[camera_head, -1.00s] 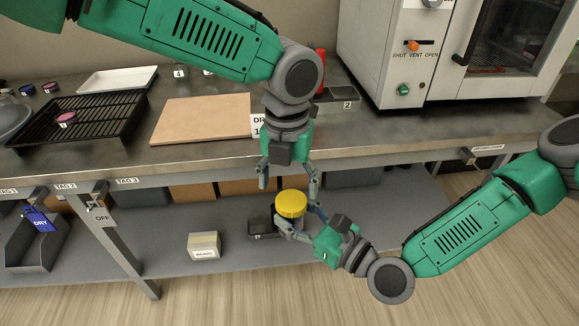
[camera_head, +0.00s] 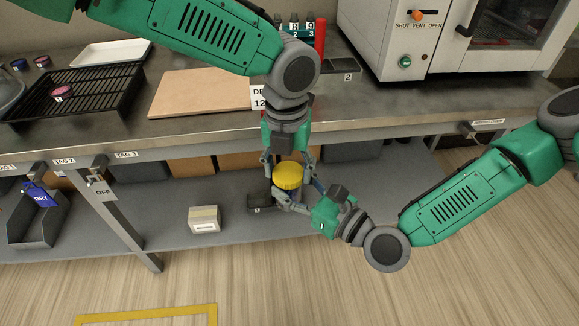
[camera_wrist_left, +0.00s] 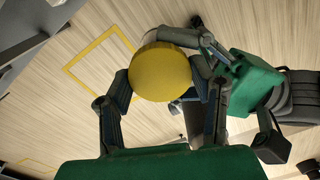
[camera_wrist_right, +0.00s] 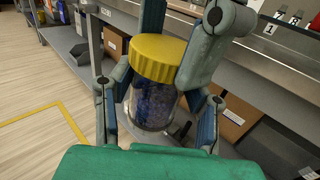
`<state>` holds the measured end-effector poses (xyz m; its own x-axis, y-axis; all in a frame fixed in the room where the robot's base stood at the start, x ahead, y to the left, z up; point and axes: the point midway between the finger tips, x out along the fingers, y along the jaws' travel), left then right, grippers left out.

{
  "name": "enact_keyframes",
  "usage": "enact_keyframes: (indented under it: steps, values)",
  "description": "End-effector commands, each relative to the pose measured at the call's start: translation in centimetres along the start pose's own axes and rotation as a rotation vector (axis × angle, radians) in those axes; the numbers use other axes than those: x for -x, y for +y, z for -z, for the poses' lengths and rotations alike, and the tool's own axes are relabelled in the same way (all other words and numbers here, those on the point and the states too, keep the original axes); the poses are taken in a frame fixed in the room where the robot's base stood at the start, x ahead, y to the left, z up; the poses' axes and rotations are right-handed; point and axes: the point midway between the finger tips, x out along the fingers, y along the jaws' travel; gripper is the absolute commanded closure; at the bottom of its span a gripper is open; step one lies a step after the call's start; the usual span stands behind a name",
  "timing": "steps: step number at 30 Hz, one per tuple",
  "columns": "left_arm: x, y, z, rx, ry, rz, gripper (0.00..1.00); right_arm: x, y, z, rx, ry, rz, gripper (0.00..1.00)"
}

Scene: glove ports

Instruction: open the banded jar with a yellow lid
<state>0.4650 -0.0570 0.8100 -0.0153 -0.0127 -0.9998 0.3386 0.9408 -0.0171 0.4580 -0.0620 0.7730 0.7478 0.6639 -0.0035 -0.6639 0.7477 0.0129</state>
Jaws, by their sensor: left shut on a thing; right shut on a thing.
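The jar's round yellow lid (camera_head: 288,175) shows in the head view, held in the air in front of the lower shelf. In the right wrist view the jar (camera_wrist_right: 152,106) is upright and clear, with dark blue contents; its lid (camera_wrist_right: 160,58) is on top. My right gripper (camera_head: 293,203) comes from the right and is shut on the jar's body below the lid. My left gripper (camera_head: 289,170) comes down from above, with its fingers on either side of the lid. The left wrist view shows the lid's flat top (camera_wrist_left: 160,72) between those fingers. I cannot make out a band on the glass.
The bench (camera_head: 400,125) runs behind both grippers, with a tan board (camera_head: 200,93) and a black rack (camera_head: 85,95) on it. On the lower shelf (camera_head: 170,215) stand a small labelled box (camera_head: 204,219) and a dark tray (camera_head: 259,203).

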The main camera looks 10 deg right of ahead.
Motion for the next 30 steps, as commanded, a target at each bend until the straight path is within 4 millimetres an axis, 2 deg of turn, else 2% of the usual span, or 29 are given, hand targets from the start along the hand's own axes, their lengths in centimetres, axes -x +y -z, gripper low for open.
enact_keyframes:
  steps: [1, 5, 9, 12, 15, 18, 26, 27, 28, 30]
  values:
    - [-0.03, 0.72, -0.11, 0.06, -0.001, -0.018, 0.85, 0.15, -0.26, 0.06, 0.001, 0.0, 0.007, 1.0]
    - [0.04, 0.59, 0.04, 0.347, -0.008, -0.024, 0.85, 0.24, -0.38, 0.08, 0.0, -0.001, 0.008, 1.0]
    - [0.06, 0.36, 0.24, 0.709, -0.015, -0.027, 0.85, 0.29, -0.52, 0.11, -0.001, -0.001, 0.01, 1.0]
    - [0.03, 0.24, 0.35, 0.918, -0.018, -0.028, 0.85, 0.27, -0.6, 0.15, -0.001, 0.0, 0.012, 1.0]
    - [-0.02, 0.25, 0.46, 1.055, -0.017, -0.028, 0.85, 0.22, -0.64, 0.17, 0.0, 0.001, 0.014, 1.0]
    - [-0.06, 0.26, 0.56, 1.116, -0.016, -0.027, 0.85, 0.15, -0.65, 0.18, 0.001, 0.002, 0.016, 1.0]
    - [-0.12, 0.22, 0.69, 1.122, -0.013, -0.026, 0.85, 0.09, -0.8, 0.19, 0.002, 0.002, 0.02, 1.0]
    - [-0.13, 0.19, 0.7, 1.121, -0.013, -0.027, 0.43, 0.1, -0.83, 0.19, 0.002, 0.002, 0.02, 1.0]
    - [-0.14, 0.17, 0.71, 1.121, -0.012, -0.027, 0.33, 0.11, -0.85, 0.2, 0.001, 0.002, 0.02, 1.0]
    - [-0.13, 0.09, 0.67, 1.121, -0.013, -0.027, 0.3, 0.14, -0.81, 0.18, 0.0, 0.001, 0.019, 1.0]
